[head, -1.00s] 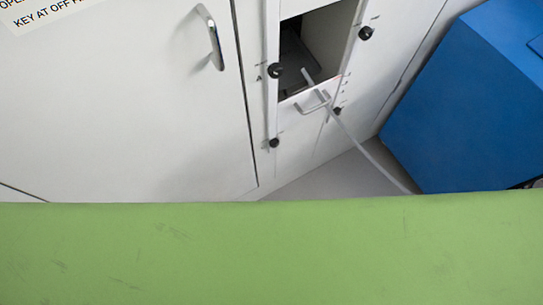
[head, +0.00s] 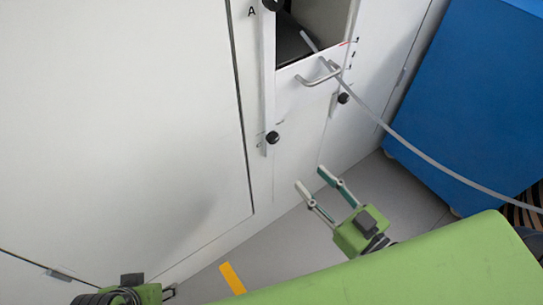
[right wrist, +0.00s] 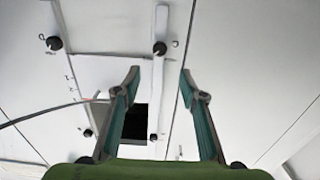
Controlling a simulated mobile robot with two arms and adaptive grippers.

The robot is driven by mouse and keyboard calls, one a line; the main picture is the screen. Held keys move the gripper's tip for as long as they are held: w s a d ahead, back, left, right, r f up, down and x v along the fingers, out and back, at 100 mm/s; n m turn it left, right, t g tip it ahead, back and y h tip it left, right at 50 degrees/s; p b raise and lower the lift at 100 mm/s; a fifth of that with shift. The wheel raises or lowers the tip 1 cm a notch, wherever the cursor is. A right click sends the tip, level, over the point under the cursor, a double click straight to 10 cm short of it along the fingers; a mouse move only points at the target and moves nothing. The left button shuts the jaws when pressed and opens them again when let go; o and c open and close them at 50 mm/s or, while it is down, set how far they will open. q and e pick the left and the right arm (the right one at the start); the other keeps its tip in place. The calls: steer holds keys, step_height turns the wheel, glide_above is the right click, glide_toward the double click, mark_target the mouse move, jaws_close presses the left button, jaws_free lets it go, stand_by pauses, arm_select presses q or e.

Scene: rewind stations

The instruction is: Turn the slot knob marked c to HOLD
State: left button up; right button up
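The slot knob marked c (head: 272,137) is a small black round knob on a narrow white strip, low on the white cabinet front. A faint letter is beside it. It also shows in the right wrist view (right wrist: 160,47), ahead of my fingertips and between their lines. I cannot read its setting or a HOLD mark. My right gripper (head: 311,177) is open and empty, below and to the right of the knob and apart from it. In the right wrist view its fingers (right wrist: 160,73) are spread. My left gripper (head: 168,290) is partly seen at the bottom left; its opening is unclear.
Knob A (head: 270,4) is above, and another black knob (head: 343,98) is to the right. A drawer handle (head: 318,74) juts out below a dark opening. A pale band (head: 430,160) trails from it past a blue box (head: 470,100). Grey floor (head: 400,190) is clear.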

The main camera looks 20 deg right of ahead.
mark_target(275, 141)
steer(key=b+x, duration=0.1)
steer(key=x, duration=1.1)
steer(key=shift+b, duration=0.3)
steer(key=shift+x, duration=0.9)
arm_select(q)
steer(key=shift+w+d+f, duration=0.1)
steer(key=shift+w+f, duration=0.35)
steer(key=shift+f, duration=0.3)
arm_select(e)
jaws_close()
